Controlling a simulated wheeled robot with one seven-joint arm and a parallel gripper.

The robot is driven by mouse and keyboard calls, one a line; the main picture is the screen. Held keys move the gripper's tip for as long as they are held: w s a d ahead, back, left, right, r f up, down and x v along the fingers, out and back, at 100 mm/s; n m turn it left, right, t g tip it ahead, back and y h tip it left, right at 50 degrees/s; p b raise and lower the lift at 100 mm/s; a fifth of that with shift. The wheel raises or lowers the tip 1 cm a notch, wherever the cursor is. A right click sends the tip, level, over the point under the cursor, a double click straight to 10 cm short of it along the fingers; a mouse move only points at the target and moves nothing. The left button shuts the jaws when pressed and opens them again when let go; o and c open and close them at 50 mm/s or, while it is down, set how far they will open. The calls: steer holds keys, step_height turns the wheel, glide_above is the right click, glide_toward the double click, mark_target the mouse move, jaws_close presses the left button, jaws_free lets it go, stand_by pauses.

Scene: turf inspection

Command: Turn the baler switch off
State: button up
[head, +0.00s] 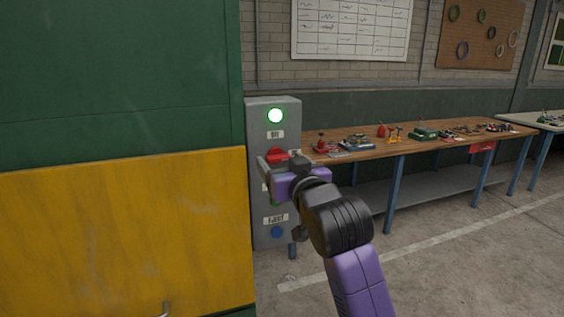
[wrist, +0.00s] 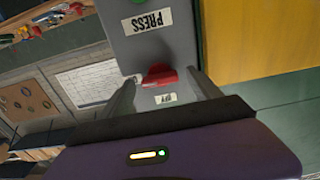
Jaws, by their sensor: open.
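Below the lamp is an OFF label (head: 275,134) and then the red switch (head: 277,154). In the head view my gripper (head: 279,163) is in front of the box at switch height and hides part of it. In the wrist view my gripper (wrist: 163,84) is open, and the red switch (wrist: 160,75) shows between its two fingers, with a gap on each side. The OFF label (wrist: 166,98) and PRESS label (wrist: 148,22) appear upside down there.
Lower on the box are a partly hidden green button (head: 274,204), an EJECT label (head: 276,219) and a blue button (head: 277,232). A workbench (head: 375,154) with tools stands close on the right. The yellow baler panel (head: 110,230) is on the left. The floor at right is clear.

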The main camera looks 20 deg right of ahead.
steer(key=shift+c, duration=0.4)
steer(key=c, duration=1.3)
steer(key=n, duration=0.4)
steer(key=shift+n+p, duration=0.3)
steer(key=n, duration=0.4)
steer(key=shift+n, duration=0.3)
steer(key=n, duration=0.5)
steer(key=shift+n, duration=1.9)
